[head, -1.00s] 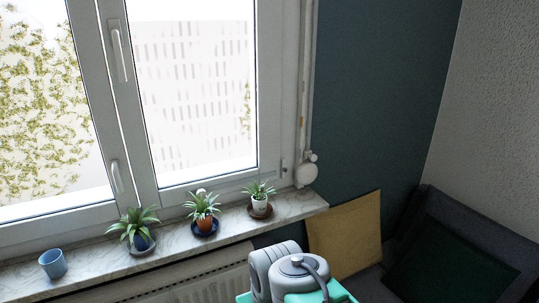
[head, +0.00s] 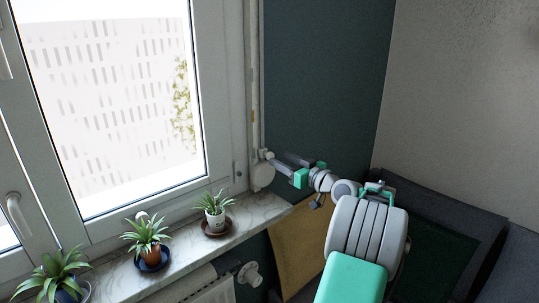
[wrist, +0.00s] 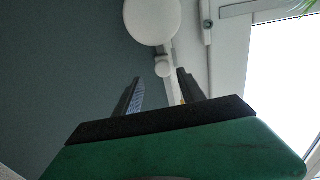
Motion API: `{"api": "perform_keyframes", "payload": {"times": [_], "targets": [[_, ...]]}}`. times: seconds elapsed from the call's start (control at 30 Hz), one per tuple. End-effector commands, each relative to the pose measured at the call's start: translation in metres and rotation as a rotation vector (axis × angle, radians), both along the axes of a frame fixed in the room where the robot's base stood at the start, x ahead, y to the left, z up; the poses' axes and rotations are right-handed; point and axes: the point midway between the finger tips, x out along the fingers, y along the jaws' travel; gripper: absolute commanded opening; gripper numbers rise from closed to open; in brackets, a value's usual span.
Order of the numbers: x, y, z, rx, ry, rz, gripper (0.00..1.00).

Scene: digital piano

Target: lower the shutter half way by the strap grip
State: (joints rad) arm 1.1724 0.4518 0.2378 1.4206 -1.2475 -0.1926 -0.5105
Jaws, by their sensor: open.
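The white strap (head: 254,95) runs down the wall beside the window frame to a round white winder (head: 262,177). A small white strap grip (head: 266,154) sits just above the winder. My gripper (head: 279,161) is open, with its fingertips close to the strap grip from the right. In the wrist view, the winder (wrist: 152,20) appears as a white disc at the top. The small grip (wrist: 163,67) lies between and just beyond the two dark fingertips of my gripper (wrist: 158,76). I cannot tell whether the fingers touch it. The window glass (head: 115,100) is uncovered.
Potted plants (head: 215,212) stand on the marble sill (head: 255,215) left of my arm. A radiator valve (head: 250,274) is below the sill. The teal wall (head: 330,80) above my arm is clear.

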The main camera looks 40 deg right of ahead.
Motion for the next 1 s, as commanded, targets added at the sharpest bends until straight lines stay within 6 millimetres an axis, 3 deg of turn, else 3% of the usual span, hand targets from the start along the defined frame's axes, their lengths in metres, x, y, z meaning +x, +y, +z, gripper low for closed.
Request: {"api": "perform_keyframes", "payload": {"times": [0.1,0.23,0.57,1.0], "targets": [[0.029,0.007,0.002,0.001,0.002,0.012,0.47],[0.048,0.007,0.002,0.001,0.002,0.010,0.47],[0.054,0.005,0.000,0.002,0.003,0.005,0.47],[0.053,0.004,0.000,0.002,0.004,0.004,0.11]]}}
